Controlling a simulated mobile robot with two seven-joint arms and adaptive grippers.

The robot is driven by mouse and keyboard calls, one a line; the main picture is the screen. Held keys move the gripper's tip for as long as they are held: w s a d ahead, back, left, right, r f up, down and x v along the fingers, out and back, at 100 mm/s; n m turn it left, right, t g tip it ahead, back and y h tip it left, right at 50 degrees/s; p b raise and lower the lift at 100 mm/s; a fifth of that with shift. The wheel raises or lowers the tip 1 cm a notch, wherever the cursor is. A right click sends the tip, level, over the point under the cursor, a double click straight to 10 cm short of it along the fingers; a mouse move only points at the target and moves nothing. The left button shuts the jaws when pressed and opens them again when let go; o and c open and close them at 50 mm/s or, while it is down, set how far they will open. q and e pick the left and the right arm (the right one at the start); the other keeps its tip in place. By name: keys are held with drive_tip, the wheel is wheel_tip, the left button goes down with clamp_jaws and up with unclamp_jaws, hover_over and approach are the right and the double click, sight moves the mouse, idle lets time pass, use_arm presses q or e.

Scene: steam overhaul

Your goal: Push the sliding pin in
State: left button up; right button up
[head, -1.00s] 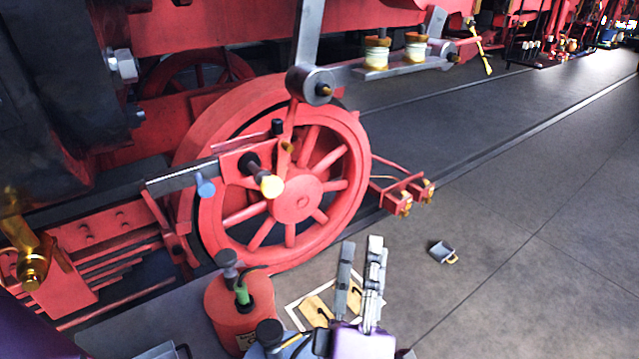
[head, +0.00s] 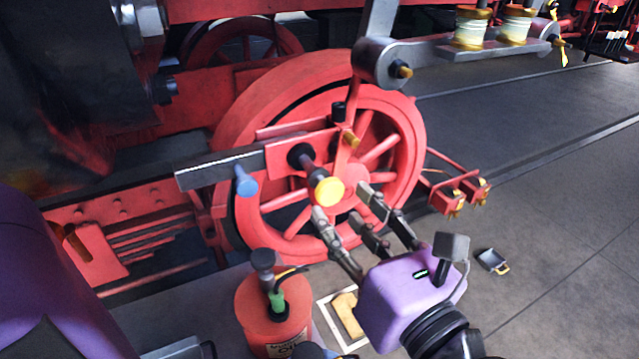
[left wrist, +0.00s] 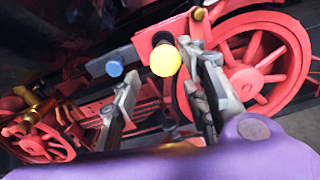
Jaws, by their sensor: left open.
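The sliding pin, seemingly the yellow-capped one (head: 328,191), sticks out from a red bracket (head: 285,153) in front of the red spoked wheel. Its shaft is dark. In the left wrist view the round yellow end of the pin (left wrist: 165,60) faces the camera, between the finger tips. My left gripper (head: 345,208) is open and empty, with its fingers pointing up at the pin from the lower right. The fingertips appear close to the yellow end; I cannot tell whether they touch it. My right gripper is not in view.
A blue-ended peg (head: 245,183) sits left of the pin on a grey bar (head: 215,168). A red oil can (head: 272,315) stands below. A silver rod (head: 440,48) runs above. Red brackets (head: 455,192) stand right of the wheel. The floor at right is mostly open.

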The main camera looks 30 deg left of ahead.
sight(328, 195)
use_arm(q)
drive_tip(key=x, duration=0.2)
drive_tip(key=p+x, duration=0.1)
drive_tip(key=x, duration=0.2)
drive_tip(key=shift+a+r, duration=0.15)
drive_tip(key=shift+r, duration=0.05)
drive_tip(key=shift+w+a+f, duration=0.1)
drive_tip(key=shift+w+a, duration=0.25)
drive_tip(key=shift+a, duration=0.1)
clamp_jaws()
